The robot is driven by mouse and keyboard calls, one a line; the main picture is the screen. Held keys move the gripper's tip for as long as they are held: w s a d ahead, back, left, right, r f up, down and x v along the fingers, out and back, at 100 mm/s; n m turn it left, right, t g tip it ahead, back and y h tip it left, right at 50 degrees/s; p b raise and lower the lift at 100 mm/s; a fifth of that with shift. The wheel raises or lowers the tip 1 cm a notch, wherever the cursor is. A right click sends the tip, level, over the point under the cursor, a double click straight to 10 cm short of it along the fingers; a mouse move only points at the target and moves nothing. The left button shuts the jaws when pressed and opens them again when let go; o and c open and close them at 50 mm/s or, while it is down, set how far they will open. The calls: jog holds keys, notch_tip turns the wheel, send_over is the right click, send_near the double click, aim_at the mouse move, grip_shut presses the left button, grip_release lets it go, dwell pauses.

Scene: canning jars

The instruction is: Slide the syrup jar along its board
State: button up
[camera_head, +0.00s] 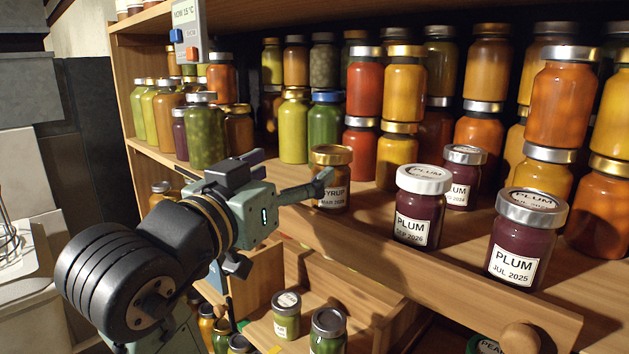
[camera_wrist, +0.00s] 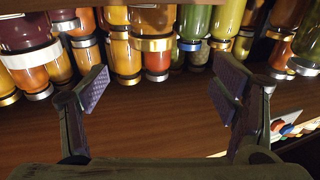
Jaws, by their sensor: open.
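The syrup jar (camera_head: 333,201) has a gold lid and a white label. It stands upright on the wooden board (camera_head: 372,215), left of the plum jars, in the head view. My gripper (camera_head: 290,172) is open in front and to the left of it, and one finger overlaps the jar's side in the picture. I cannot tell whether they touch. In the upside-down wrist view, my gripper (camera_wrist: 163,92) has its two fingers wide apart with nothing held between them.
A white-lidded plum jar (camera_head: 417,215), a silver-lidded plum jar (camera_head: 525,240) and a smaller plum jar (camera_head: 463,176) stand to the right. Stacked jars fill the shelf behind. Below is an open drawer with green jars (camera_head: 287,315). Bare board lies between the syrup and plum jars.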

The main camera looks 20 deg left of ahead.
aim_at(330, 158)
jog(key=shift+w+d+f+g+h, duration=0.1)
jog(key=shift+d+f+g+h, duration=0.2)
jog(key=shift+d+f, duration=0.15)
jog(key=w, duration=0.3)
jog(key=w+p, duration=0.1)
jog(key=w, duration=0.3)
jog(key=w+d+p, duration=0.1)
jog(key=w, duration=0.2)
jog(key=shift+w, duration=0.4)
jog(key=shift+c, duration=0.5)
jog(key=c, duration=1.6)
